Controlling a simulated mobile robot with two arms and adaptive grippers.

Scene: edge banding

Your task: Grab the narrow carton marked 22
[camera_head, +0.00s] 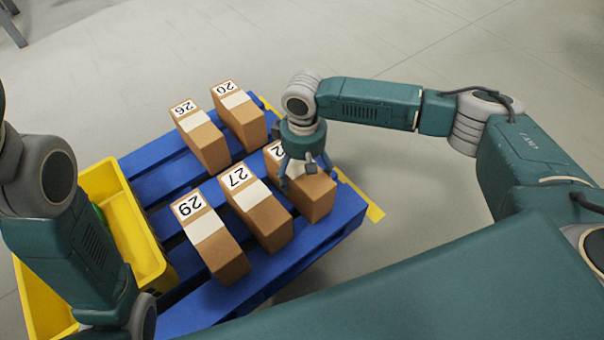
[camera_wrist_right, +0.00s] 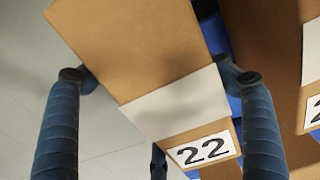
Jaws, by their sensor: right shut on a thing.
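The narrow brown carton marked 22 (camera_wrist_right: 145,45) fills the upper middle of the right wrist view, with a white band and its number label. In the head view the same carton (camera_head: 315,202) is at the right of the near row on the blue pallet, its label mostly covered by my gripper. My right gripper (camera_head: 300,176) is over its top, shut on it. In the right wrist view the fingers (camera_wrist_right: 160,78) stand on either side of the carton. My left arm is at the left edge; its gripper is out of sight.
Carton 27 (camera_head: 266,220) stands close to the left of carton 22, then carton 29 (camera_head: 220,258). Cartons 26 (camera_head: 208,148) and 20 (camera_head: 246,123) stand behind. A yellow crate (camera_head: 135,235) is at the left. The blue pallet (camera_head: 335,228) has clear floor to its right.

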